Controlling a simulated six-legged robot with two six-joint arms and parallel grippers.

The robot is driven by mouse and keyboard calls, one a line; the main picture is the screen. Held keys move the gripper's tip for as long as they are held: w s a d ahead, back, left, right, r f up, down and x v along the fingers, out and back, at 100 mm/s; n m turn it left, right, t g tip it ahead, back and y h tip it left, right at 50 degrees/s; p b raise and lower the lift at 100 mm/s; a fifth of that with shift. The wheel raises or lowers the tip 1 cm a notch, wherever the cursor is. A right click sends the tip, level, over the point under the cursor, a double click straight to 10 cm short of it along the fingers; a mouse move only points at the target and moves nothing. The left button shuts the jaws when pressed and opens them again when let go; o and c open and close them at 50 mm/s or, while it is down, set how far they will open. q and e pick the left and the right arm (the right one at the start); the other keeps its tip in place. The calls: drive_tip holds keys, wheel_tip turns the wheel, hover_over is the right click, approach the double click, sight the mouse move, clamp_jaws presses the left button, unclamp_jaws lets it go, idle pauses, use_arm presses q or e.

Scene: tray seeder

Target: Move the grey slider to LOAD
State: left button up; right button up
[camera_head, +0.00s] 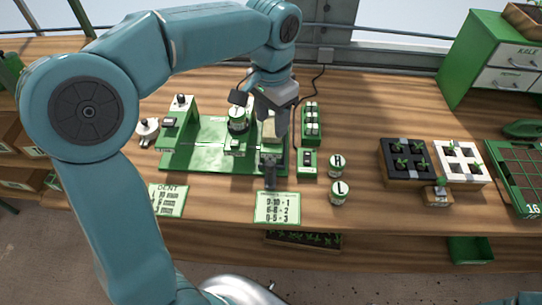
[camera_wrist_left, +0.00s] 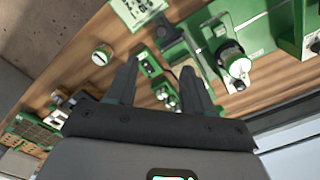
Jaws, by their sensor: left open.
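The green seeder machine (camera_head: 208,155) lies on the wooden bench. A dark grey upright piece (camera_head: 270,170) at its front right edge may be the grey slider; it also shows in the left wrist view (camera_wrist_left: 163,30). I cannot read a LOAD mark. My right gripper is not in view.
A small green box with a display (camera_head: 307,162) and a green strip of white pieces (camera_head: 312,122) stand right of the machine. Lidded cups marked H (camera_head: 336,166) and L (camera_head: 339,193) stand nearby. A number card (camera_head: 277,208) lies in front. Seedling trays (camera_head: 404,178) stand farther right.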

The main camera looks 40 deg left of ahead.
sight(269, 163)
use_arm(q)
drive_tip(key=f, duration=1.5)
drive_tip(key=shift+s+a+p, duration=0.25)
drive_tip(key=shift+a+p, duration=0.05)
drive_tip(key=shift+p, duration=0.1)
drive_tip(key=shift+w+d+f, duration=0.1)
drive_tip(key=shift+d+f, duration=0.1)
drive_tip(key=shift+f, duration=0.15)
drive_tip(key=shift+r, duration=0.1)
drive_tip(key=shift+a, duration=0.15)
clamp_jaws()
